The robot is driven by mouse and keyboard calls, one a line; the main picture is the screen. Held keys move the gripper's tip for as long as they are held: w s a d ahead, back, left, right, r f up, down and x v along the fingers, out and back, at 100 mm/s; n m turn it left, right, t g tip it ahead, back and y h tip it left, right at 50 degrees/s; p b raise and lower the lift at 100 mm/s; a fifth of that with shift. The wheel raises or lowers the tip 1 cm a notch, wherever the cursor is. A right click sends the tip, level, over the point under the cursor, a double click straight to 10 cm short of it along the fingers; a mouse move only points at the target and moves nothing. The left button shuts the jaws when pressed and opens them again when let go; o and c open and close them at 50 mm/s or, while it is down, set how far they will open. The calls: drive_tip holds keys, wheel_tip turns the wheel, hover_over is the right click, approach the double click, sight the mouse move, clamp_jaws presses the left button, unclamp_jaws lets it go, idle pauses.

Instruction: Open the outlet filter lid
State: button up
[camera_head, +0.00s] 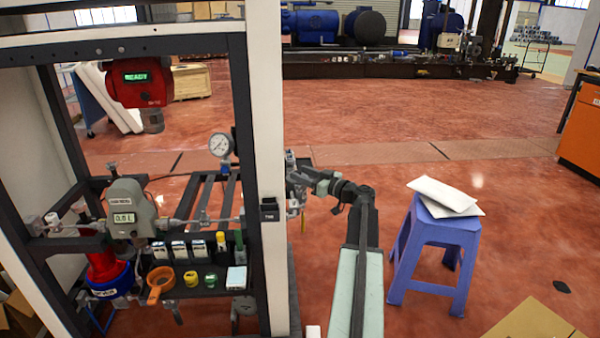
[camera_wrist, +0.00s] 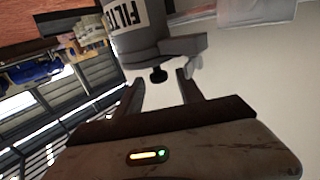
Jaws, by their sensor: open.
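The outlet filter (camera_wrist: 138,42) is a grey cylinder with a white label reading "FILTE…", at the top of the wrist view. A grey block (camera_wrist: 185,45) juts from its lower end, with a small black knob (camera_wrist: 158,75) below. I cannot tell which part is the lid's edge. My gripper (camera_wrist: 160,80) is open and empty, its fingertips on either side of the knob in the picture; contact cannot be told. In the head view my gripper (camera_head: 297,180) is beside the white post, small and partly hidden, and the filter is not clearly visible.
The white post (camera_head: 268,150) of the dispenser frame stands just left of my gripper. Inside the frame are a gauge (camera_head: 221,145), a grey meter (camera_head: 131,208) and a red display unit (camera_head: 138,82). A blue stool (camera_head: 433,250) stands right of my arm. Open floor lies behind.

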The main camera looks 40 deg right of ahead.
drive_tip(key=shift+w+a, duration=0.1)
drive_tip(key=shift+w, duration=1.05)
clamp_jaws()
idle(0.4)
